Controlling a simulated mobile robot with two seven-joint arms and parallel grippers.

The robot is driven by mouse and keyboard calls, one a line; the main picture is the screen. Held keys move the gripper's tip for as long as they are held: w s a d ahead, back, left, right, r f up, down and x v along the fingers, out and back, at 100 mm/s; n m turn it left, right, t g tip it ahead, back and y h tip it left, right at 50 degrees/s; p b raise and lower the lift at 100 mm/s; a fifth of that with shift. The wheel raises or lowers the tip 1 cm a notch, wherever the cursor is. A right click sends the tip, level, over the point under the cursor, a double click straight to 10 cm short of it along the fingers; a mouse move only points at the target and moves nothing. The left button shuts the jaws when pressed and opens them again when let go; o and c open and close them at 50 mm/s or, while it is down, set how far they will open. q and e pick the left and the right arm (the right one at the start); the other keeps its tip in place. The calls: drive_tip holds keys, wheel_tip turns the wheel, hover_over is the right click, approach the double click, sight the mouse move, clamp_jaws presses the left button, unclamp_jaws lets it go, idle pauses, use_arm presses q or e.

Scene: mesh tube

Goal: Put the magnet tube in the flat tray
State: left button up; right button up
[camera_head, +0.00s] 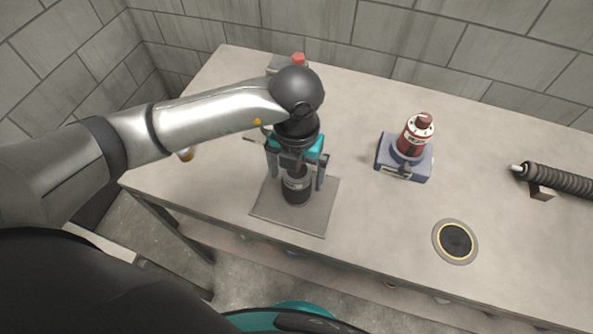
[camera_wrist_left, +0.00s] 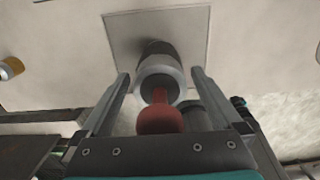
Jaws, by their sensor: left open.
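A dark tube (camera_head: 296,189) with a pale band, which I take for the magnet tube, stands upright on the flat grey tray (camera_head: 322,212). In the left wrist view the tube (camera_wrist_left: 158,68) shows a pale ring and a red knob-like top, over the tray (camera_wrist_left: 120,35). My left gripper (camera_head: 296,178) is above the tray, open, with its fingers on either side of the tube. In the left wrist view gaps show between the tube and the fingers (camera_wrist_left: 160,78). The gripper's body hides the tube's top in the head view. My right gripper is out of view.
A red bottle-like object (camera_head: 414,136) stands on a blue-grey base (camera_head: 387,156) to the right. A black disc with a yellow ring (camera_head: 455,241) lies near the front edge. A black coiled piece (camera_head: 562,180) is at far right. A red-topped grey item (camera_head: 298,58) is behind my arm.

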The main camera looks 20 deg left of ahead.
use_arm(q)
wheel_tip(320, 180, up, 12)
drive_tip(key=shift+r+p, duration=0.15)
drive_tip(key=shift+p, duration=0.8)
